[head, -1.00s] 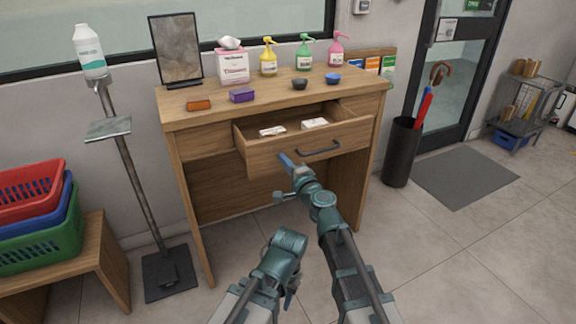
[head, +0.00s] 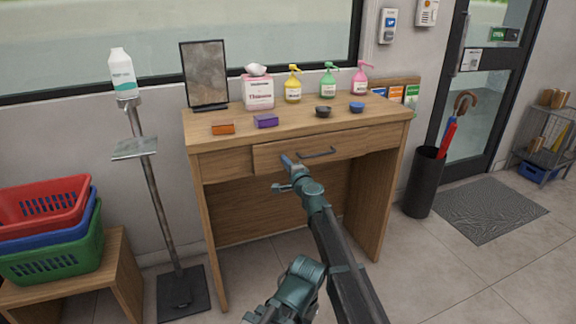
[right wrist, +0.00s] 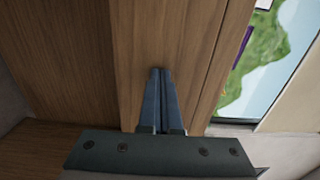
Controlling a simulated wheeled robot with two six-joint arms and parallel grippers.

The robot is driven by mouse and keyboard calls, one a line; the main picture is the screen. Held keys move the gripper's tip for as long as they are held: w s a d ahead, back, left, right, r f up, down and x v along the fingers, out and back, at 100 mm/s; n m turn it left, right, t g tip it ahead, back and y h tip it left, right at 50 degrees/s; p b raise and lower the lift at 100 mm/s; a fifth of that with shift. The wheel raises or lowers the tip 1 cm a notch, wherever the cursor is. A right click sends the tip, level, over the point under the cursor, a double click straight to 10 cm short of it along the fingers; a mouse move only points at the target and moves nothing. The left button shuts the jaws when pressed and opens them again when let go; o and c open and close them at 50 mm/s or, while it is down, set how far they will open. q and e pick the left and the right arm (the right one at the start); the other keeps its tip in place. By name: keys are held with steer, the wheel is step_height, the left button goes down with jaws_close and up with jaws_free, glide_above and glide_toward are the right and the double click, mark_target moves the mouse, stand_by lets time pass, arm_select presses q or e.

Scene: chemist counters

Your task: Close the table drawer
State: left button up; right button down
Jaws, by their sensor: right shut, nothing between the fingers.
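The wooden table (head: 200,128) stands against the wall under the window.
On the tabletop are a dark framed panel (head: 205,75), a tissue box (head: 258,92), pump bottles (head: 293,85), small boxes (head: 265,121) and bowls (head: 323,111). A dispenser stand (head: 150,190) and stacked baskets (head: 50,245) are left; an umbrella bin (head: 424,182) is right.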

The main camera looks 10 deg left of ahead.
steer(key=shift+w+a+r, duration=0.1)
steer(key=shift+w, duration=0.4)
steer(key=shift+s, duration=0.1)
